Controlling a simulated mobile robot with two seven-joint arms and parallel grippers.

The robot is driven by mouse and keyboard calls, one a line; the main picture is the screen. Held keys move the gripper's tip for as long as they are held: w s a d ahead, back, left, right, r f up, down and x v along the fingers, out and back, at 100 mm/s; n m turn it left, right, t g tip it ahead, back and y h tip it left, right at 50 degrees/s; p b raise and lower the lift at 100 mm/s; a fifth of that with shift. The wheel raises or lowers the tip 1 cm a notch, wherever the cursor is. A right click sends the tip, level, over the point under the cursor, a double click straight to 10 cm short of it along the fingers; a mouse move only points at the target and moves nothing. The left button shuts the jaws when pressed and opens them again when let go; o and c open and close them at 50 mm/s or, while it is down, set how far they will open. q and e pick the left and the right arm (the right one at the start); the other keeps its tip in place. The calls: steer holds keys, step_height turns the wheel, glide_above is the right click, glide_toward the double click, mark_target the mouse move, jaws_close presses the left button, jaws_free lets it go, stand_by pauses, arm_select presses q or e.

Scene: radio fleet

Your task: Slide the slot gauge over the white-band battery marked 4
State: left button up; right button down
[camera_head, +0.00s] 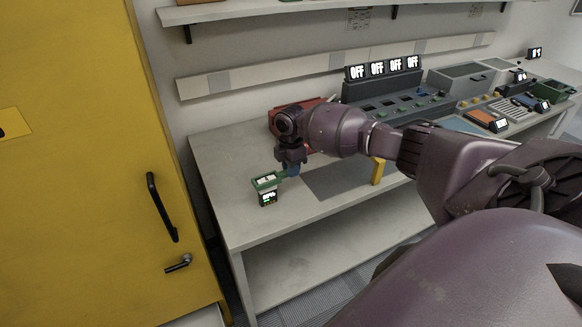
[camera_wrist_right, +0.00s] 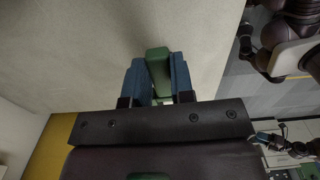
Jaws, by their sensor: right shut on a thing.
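My right gripper (camera_head: 291,172) points down over the near left part of the workbench. In the right wrist view its blue fingers (camera_wrist_right: 158,82) are shut on a green piece (camera_wrist_right: 158,68). In the head view a green frame (camera_head: 257,184) with a pale inside lies beside the fingertips, apparently the slot gauge in my grip. A small dark box with a lit display (camera_head: 268,199) is just below the frame; I cannot tell whether they touch. I cannot make out a white-band battery or a number 4. My left gripper is out of view.
The workbench (camera_head: 230,222) has clear room at its front left. A red case (camera_head: 277,122) is behind my right arm, and a yellow block (camera_head: 377,171) is to the right. A grey charger with several "OFF" screens (camera_head: 378,92) stands behind. A yellow cabinet (camera_head: 90,150) is at left.

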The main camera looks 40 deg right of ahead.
steer(key=shift+f, duration=0.6)
stand_by(0.8)
steer(key=shift+r+p, duration=1.85)
steer(key=shift+r, duration=0.2)
stand_by(0.5)
steer(key=shift+r+p, duration=0.85)
steer(key=shift+r, duration=0.1)
